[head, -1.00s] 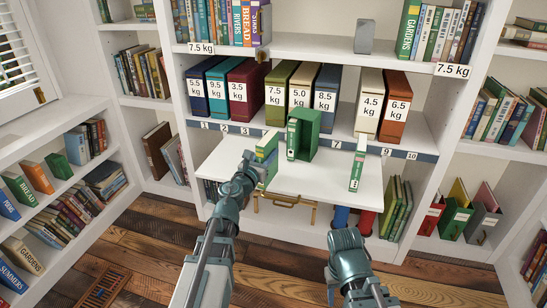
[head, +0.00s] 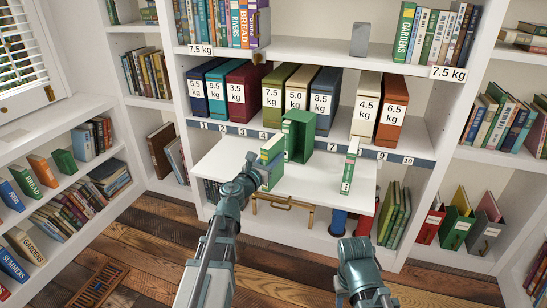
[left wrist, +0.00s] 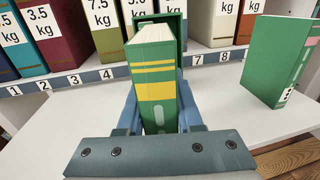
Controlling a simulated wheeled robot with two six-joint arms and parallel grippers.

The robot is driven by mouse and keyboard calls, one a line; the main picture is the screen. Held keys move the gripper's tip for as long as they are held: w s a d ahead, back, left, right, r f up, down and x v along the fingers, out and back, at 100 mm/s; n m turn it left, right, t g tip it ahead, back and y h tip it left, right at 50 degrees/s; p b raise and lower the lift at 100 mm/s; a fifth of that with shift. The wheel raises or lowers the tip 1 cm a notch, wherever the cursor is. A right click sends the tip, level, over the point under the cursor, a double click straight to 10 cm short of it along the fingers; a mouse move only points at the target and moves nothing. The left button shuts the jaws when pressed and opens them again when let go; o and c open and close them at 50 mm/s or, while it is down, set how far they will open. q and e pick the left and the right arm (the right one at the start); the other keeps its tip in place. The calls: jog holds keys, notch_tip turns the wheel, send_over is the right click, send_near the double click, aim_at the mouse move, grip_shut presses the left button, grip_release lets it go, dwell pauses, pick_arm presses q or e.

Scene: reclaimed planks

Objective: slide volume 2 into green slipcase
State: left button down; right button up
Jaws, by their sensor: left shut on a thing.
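My left gripper (head: 254,172) is shut on a green book with yellow bands (left wrist: 155,85). The book is upright, its pale page edges showing on top. It also shows in the head view (head: 273,157). The green slipcase (head: 303,132) stands upright on the white pull-out board, its dark opening facing the held book. In the left wrist view the slipcase (left wrist: 172,18) is directly behind the book, which hides most of the opening. I cannot tell whether the book's far edge is inside. The volume number is not readable. My right arm is low in the head view, its fingers unseen.
Another green book with a pink band (head: 349,170) stands upright right of the slipcase. The white board (head: 225,155) is otherwise clear. Behind it, a numbered shelf edge (head: 265,133) fronts several weight-labelled volumes, including a maroon one (head: 244,92) and an orange one (head: 392,112).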

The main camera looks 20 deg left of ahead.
aim_at(283, 146)
pick_arm(q)
jog(key=shift+w, duration=0.1)
jog(key=shift+x, duration=2.8)
jog(key=shift+x, duration=1.05)
jog(key=shift+s+a, duration=0.1)
jog(key=shift+s, duration=0.35)
jog(key=shift+d+n+y, duration=0.3)
jog(key=shift+n+y, duration=0.3)
jog(key=shift+y, duration=0.4)
jog(key=shift+w+d, duration=0.1)
jog(key=shift+w, duration=0.4)
dwell(0.4)
